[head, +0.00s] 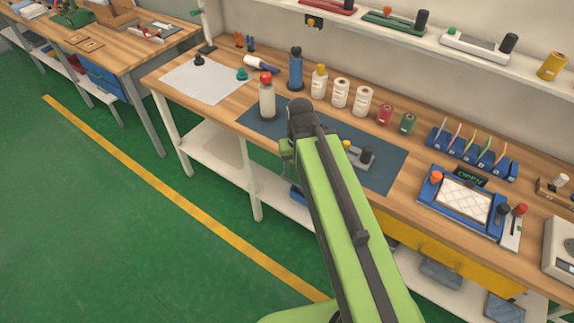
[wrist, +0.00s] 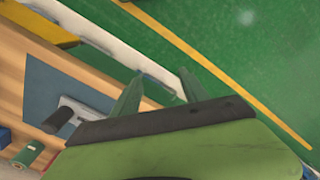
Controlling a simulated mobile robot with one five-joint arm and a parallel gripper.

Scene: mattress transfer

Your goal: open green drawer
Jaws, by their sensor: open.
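In the head view my arm mostly hides the gripper.
The wooden bench (head: 225,95) carries bottles, spools (head: 362,101), a blue rack (head: 470,152) and a blue-framed device (head: 462,203). A white lower shelf (head: 228,165) runs beneath. The green floor (head: 130,220) in front is clear. Blue drawers (head: 104,82) hang under another bench at left.

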